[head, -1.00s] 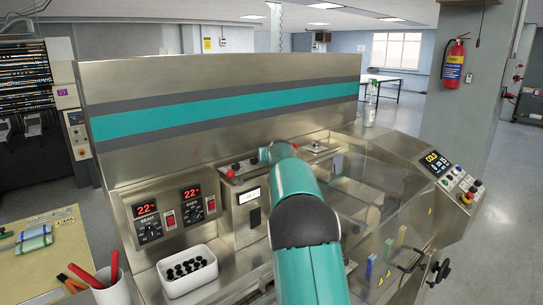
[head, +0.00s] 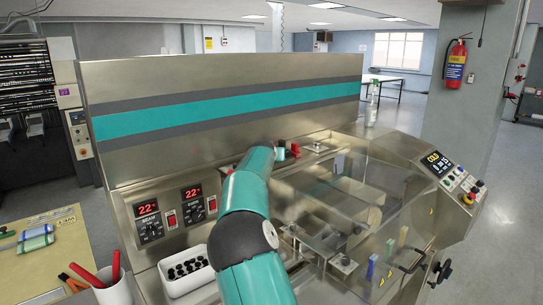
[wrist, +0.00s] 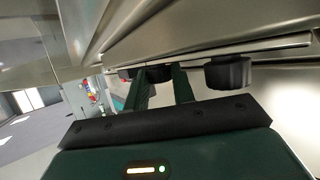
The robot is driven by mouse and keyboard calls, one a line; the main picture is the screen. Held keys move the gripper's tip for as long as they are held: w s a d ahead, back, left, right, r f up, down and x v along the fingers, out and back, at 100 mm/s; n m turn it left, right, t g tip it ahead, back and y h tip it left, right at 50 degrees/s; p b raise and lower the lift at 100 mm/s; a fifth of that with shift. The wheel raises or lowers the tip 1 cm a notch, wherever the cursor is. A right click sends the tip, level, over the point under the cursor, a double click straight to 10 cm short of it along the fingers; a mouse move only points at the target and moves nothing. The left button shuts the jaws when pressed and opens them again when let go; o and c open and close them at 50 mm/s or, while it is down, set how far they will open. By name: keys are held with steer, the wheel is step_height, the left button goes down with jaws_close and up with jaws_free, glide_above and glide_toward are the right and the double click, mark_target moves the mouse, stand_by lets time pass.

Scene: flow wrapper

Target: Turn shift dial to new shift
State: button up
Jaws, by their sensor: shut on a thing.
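In the wrist view, the two dark green fingers of my gripper (wrist: 160,88) reach up to a row of black knobs under a metal edge. They are shut on a black knob (wrist: 158,73), part of which shows between them. I take this to be the shift dial, but its markings are hidden. Another black knob (wrist: 230,73) stands apart to the right. In the head view my teal arm covers the middle of the machine's front. My gripper and the thing it holds are hidden there.
The steel wrapper has two heater dials (head: 152,229) under red displays at left. A white bin of black parts (head: 186,270) stands just left of my arm. A clear cover (head: 385,215) and a control panel (head: 455,178) are at right.

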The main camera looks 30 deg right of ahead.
steer(key=shift+s+d+f, duration=0.1)
steer(key=shift+f, duration=0.2)
steer(key=o, duration=0.7)
steer(key=shift+r, duration=0.1)
steer(key=shift+r, duration=0.15)
steer(key=v, duration=1.3)
steer(key=shift+s+a+r, duration=0.2)
steer(key=shift+a+r, duration=0.05)
